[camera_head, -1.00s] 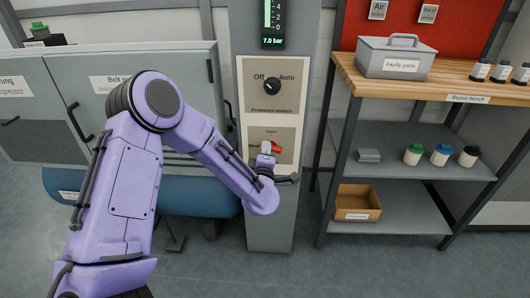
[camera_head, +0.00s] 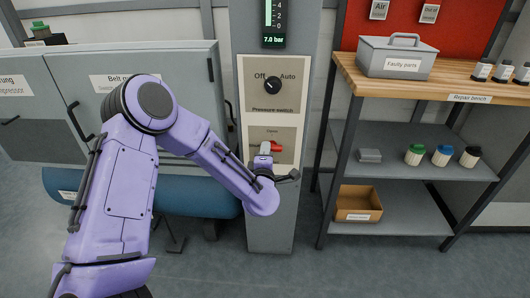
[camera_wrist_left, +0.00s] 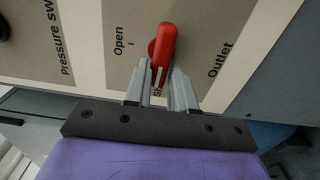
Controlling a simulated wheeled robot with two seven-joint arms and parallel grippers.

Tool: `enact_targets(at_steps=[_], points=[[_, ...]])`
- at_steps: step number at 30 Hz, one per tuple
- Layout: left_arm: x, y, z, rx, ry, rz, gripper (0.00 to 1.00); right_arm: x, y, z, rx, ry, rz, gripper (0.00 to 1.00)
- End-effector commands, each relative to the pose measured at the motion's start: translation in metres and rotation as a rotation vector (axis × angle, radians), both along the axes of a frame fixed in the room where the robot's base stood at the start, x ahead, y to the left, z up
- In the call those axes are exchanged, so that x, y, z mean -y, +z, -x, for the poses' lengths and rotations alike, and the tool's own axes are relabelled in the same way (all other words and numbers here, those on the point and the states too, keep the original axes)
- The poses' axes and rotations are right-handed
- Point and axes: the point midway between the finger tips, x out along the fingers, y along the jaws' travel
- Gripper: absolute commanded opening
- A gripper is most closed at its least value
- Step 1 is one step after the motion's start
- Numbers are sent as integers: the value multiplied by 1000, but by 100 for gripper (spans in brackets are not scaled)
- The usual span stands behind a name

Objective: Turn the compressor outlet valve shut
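The compressor outlet valve has a red handle (camera_head: 277,147) on the lower panel of the grey column. In the left wrist view the red handle (camera_wrist_left: 163,45) lies along the line towards a partly hidden label beginning "S". The "Open" label is to one side and "Outlet" to the other. My left gripper (camera_head: 266,150) is at the valve, and in the wrist view its two fingers (camera_wrist_left: 161,78) close on both sides of the handle's end. In the head view the gripper covers part of the handle. My right gripper is not in view.
The pressure switch knob (camera_head: 272,85) sits above the valve, below a gauge (camera_head: 273,42) reading 7.0 bar. The repair bench (camera_head: 455,90) stands to the right, with a faulty parts box (camera_head: 397,58). A blue tank (camera_head: 190,195) lies left of the column.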

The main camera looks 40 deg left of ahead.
Motion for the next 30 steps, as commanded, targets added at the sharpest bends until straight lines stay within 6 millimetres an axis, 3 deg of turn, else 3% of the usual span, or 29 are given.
enact_targets(at_steps=[11,14,24,30], points=[[1,0,2,0,0,-2,45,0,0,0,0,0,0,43],[9,1,13,-2,-2,-3,45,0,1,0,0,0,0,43],[48,0,78,-2,-4,-3,45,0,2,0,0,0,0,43],[55,0,91,-1,0,-2,45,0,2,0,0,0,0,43]])
